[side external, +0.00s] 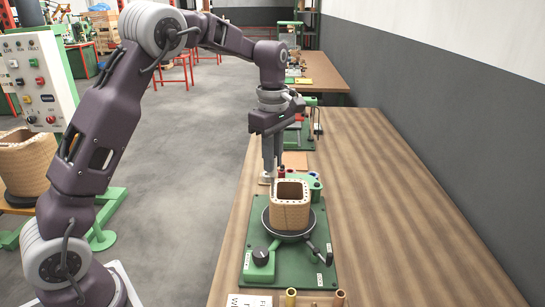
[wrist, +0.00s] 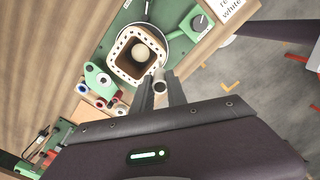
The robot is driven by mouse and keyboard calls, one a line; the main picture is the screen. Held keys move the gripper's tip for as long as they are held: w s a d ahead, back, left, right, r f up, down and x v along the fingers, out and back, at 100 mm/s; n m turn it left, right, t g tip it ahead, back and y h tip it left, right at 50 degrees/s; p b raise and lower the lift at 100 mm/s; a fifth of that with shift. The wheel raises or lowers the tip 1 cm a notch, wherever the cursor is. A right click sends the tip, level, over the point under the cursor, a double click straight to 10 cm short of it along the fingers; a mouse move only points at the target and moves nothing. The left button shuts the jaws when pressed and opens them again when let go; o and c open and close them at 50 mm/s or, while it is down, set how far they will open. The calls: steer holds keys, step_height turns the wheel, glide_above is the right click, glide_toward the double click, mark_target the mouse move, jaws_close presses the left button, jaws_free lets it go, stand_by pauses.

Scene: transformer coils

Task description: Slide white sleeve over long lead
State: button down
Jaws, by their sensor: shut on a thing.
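My gripper (side external: 271,162) points down just behind the coil. It is shut on a small pale tube that looks like the white sleeve (wrist: 159,75), seen at the fingertips in the wrist view. The square tan coil (side external: 291,208) stands on a round black turntable on a green base plate. In the wrist view the coil (wrist: 122,47) shows its open top, with a pale round core inside and the sleeve just beside its lower right corner. I cannot make out the long lead, nor whether it enters the sleeve.
A green holder (wrist: 97,76) with red, blue and white round pieces stands close beside the coil. A black knob (side external: 260,256) and a handle sit on the base plate. Brass-coloured tubes (side external: 291,297) stand at the front edge. The wooden bench (side external: 395,220) is clear to the right.

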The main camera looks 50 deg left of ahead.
mark_target(273, 176)
steer(key=shift+f, duration=0.15)
steer(key=shift+f, duration=0.45)
steer(key=shift+f, duration=0.25)
stand_by(0.3)
steer(key=shift+f, duration=0.35)
steer(key=shift+f, duration=0.35)
steer(key=shift+f, duration=0.6)
steer(key=shift+f, duration=0.15)
stand_by(0.3)
steer(key=shift+f, duration=0.4)
steer(key=shift+f, duration=0.1)
